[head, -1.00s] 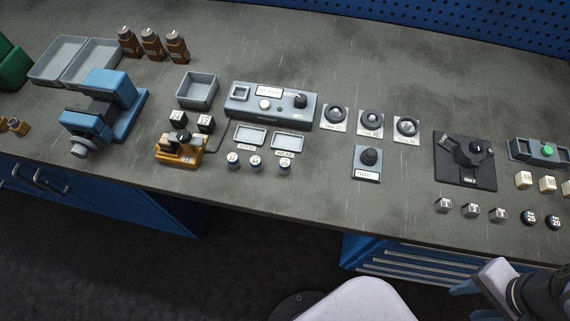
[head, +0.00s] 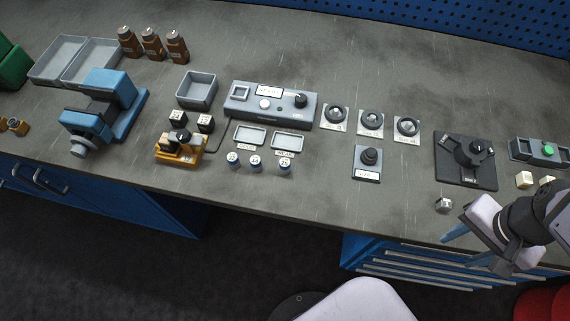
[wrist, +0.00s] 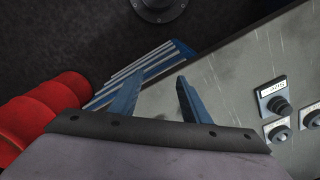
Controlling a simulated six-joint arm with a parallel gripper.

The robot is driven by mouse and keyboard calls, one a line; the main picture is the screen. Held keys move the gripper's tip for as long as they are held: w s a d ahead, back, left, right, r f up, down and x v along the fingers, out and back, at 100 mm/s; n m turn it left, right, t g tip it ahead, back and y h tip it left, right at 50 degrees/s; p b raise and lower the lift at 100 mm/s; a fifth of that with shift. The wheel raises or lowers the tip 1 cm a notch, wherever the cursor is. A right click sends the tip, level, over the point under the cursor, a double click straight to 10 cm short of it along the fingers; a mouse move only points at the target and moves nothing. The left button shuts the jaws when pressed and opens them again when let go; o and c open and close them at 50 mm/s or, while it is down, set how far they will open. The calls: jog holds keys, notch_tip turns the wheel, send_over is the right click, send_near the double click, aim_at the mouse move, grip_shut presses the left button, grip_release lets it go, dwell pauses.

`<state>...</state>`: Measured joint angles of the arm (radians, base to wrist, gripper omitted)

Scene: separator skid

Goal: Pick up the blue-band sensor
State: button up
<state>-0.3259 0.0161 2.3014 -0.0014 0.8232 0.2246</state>
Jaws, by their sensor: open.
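Three small cylinders with pale tops and bluish sides stand near the bench's front edge in the head view: a left one (head: 233,160), a middle one (head: 256,163) and a right one (head: 284,165). They are too small to tell which is the blue-band sensor. My gripper (head: 466,246) is far to their right, by the front edge of the bench, open and empty. In the wrist view my gripper (wrist: 158,88) shows two blue fingers apart with nothing between them. The cylinders are not seen there.
Two small trays (head: 250,137) (head: 288,142) lie behind the cylinders. An orange fixture (head: 180,150) stands left of them. A joystick box (head: 368,163) and a black dial plate (head: 465,160) stand to the right. The bench front between cylinders and joystick box is clear.

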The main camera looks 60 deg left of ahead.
jog(key=shift+n, duration=0.6)
jog(key=a, duration=0.6)
jog(key=w+a+r, duration=0.1)
jog(key=a, duration=0.3)
jog(key=shift+n, duration=0.4)
jog(key=s+a, duration=0.1)
jog(key=a, duration=0.2)
jog(key=s+a, duration=0.1)
jog(key=a, duration=0.2)
jog(key=a+r, duration=0.1)
jog(key=a, duration=0.2)
jog(key=shift+s+a, duration=0.4)
jog(key=s+a, duration=0.6)
jog(key=a, duration=0.3)
jog(key=n, duration=0.2)
send_over(285, 162)
jog(key=shift+s+d+r+b, duration=0.1)
jog(key=shift+s+r+b, duration=0.2)
jog(key=shift+r+b, duration=0.15)
jog(key=shift+w+f+p, duration=0.15)
jog(key=shift+f+p, duration=0.7)
jog(key=shift+f, duration=1)
jog(key=shift+w+f+p, duration=0.1)
jog(key=shift+f+p, duration=0.7)
jog(key=shift+f, duration=1)
grip_shut()
